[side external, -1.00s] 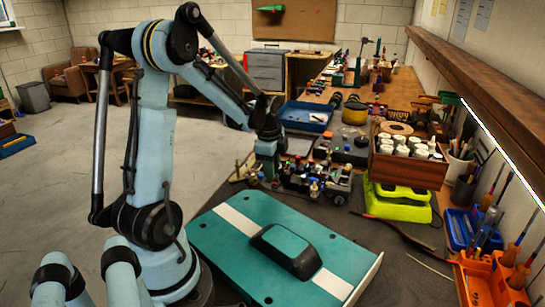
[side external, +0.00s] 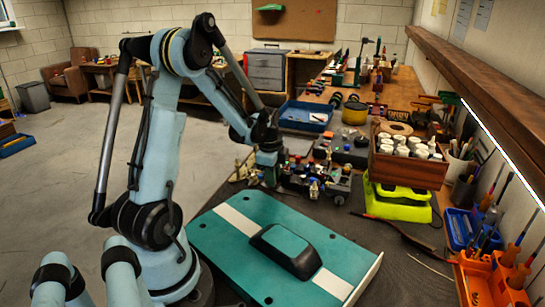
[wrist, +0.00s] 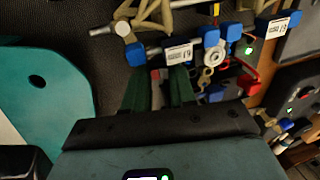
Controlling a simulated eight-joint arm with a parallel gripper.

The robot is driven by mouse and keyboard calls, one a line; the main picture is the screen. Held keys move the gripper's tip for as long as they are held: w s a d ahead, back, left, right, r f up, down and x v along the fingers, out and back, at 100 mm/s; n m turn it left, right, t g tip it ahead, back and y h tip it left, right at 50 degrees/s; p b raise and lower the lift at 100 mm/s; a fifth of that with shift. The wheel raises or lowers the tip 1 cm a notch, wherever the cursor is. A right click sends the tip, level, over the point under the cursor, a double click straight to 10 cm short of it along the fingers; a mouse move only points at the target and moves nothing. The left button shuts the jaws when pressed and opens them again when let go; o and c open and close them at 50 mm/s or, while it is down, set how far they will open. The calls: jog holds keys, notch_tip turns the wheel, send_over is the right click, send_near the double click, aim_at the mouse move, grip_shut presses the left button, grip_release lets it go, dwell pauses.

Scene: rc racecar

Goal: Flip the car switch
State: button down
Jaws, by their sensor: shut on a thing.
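The RC car chassis (side external: 318,180), with its body off, stands on the dark bench. Its blue-capped parts and a green light show in the wrist view (wrist: 212,55). My gripper (side external: 268,182) is down at the left end of the chassis. In the wrist view its two green fingers (wrist: 158,78) reach in among the car's parts. They are shut on a small part there, with a grey and reddish patch showing between them. The picture is too dark to make out the switch or its position clearly.
The teal car body shell (side external: 225,245) lies in front of the chassis, close to my arm. A wooden box of bottles (side external: 408,170) sits on a yellow-green case (side external: 398,203) to the right. A blue tray (side external: 303,117) is behind. Orange tool holders (side external: 487,280) stand front right.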

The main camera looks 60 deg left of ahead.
jog(key=shift+w+a+g+h, duration=0.25)
jog(key=shift+g+h, duration=0.35)
jog(key=shift+w+a+g+h, duration=0.1)
jog(key=shift+w+g+h, duration=0.05)
jog(key=shift+g+h, duration=0.4)
jog(key=shift+w+a+g+h, duration=0.1)
jog(key=shift+g+h, duration=0.35)
jog(key=shift+g, duration=0.1)
jog(key=c, duration=1.2)
grip_release()
jog(key=v, duration=1.2)
